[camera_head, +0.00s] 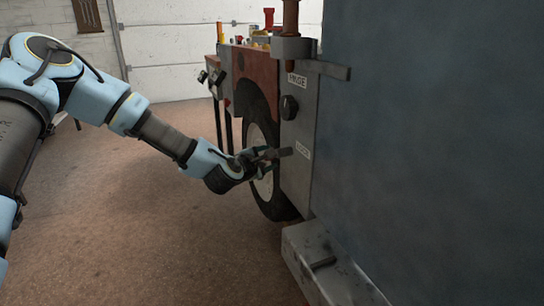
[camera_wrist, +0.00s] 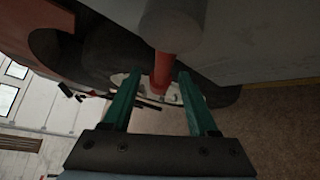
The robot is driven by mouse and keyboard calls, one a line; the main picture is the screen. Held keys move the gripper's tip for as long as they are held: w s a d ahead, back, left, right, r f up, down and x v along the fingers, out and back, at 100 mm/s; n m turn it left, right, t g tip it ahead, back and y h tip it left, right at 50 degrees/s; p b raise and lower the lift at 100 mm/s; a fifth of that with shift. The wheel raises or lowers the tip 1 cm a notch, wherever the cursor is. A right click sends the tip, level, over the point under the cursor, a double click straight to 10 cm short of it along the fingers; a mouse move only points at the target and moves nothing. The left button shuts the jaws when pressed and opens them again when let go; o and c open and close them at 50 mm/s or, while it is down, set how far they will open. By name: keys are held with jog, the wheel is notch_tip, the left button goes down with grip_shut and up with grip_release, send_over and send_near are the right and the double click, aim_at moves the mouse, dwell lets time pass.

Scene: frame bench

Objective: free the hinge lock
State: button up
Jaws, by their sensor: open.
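A grey post (camera_head: 300,130) carries a label that reads HINGE (camera_head: 297,80), with a black knob (camera_head: 289,107) below it. A second, lower label (camera_head: 302,150) is too small to read surely. Beside it a short grey cylinder (camera_head: 284,153) sticks out toward my gripper (camera_head: 266,158). In the wrist view the grey cylinder (camera_wrist: 172,24) has a red rod (camera_wrist: 162,68) at its end. My gripper (camera_wrist: 160,78) is open there, with one teal finger on each side of the rod's end. I cannot tell whether either finger touches it.
A large dark blue-grey panel (camera_head: 430,140) fills the right side. A tyre (camera_head: 262,165) and a red body (camera_head: 255,75) stand behind the post. A grey metal step (camera_head: 325,265) lies below. The brown floor (camera_head: 150,240) to the left is clear.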

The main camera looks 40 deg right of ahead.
jog(key=v, duration=0.7)
jog(key=shift+a, duration=0.2)
